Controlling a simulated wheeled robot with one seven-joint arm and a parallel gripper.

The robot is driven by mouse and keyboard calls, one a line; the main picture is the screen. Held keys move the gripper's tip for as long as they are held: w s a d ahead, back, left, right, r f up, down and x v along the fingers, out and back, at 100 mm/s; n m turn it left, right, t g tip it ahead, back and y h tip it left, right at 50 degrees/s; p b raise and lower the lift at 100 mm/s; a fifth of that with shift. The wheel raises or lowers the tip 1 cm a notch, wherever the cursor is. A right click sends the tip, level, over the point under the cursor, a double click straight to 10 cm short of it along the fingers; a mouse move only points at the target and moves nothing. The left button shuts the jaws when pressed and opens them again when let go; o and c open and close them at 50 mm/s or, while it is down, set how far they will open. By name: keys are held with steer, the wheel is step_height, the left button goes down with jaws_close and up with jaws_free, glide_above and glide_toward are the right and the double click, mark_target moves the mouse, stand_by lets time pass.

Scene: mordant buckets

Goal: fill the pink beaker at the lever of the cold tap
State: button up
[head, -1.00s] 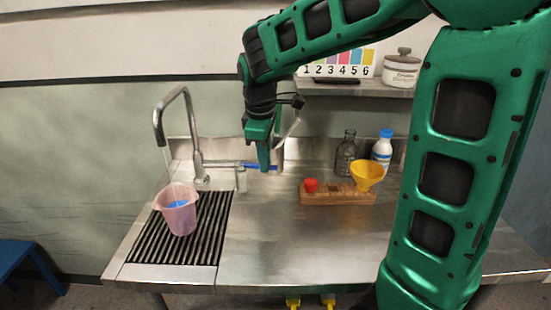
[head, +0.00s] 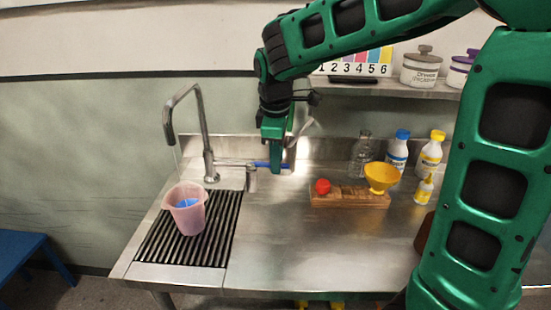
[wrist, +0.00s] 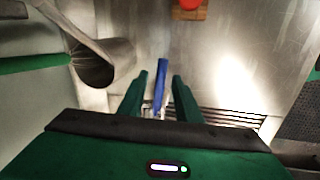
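The pink beaker (head: 188,221) stands upright on the black slatted drain grate (head: 160,241), under the spout of the metal tap (head: 205,120). A thin stream seems to fall from the spout into it. Something blue shows inside the beaker; its level is hard to read. The tap's blue lever (head: 262,164) sticks out to the right at the tap's base. My gripper (head: 273,165) points down at the lever. In the wrist view the lever (wrist: 161,82) lies between my two green fingers (wrist: 159,80), with a gap on each side.
A wooden block (head: 349,198) with a red cap (head: 322,186) and a yellow funnel (head: 381,177) stands right of my gripper. Bottles (head: 397,150) stand behind it. Jars (head: 421,69) sit on the shelf above. The steel counter's front middle is clear.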

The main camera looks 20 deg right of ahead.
step_height(320, 180, up, 10)
steer(key=s+a, duration=0.1)
steer(key=shift+s+r, duration=0.25)
steer(key=shift+s, duration=0.1)
stand_by(7.1)
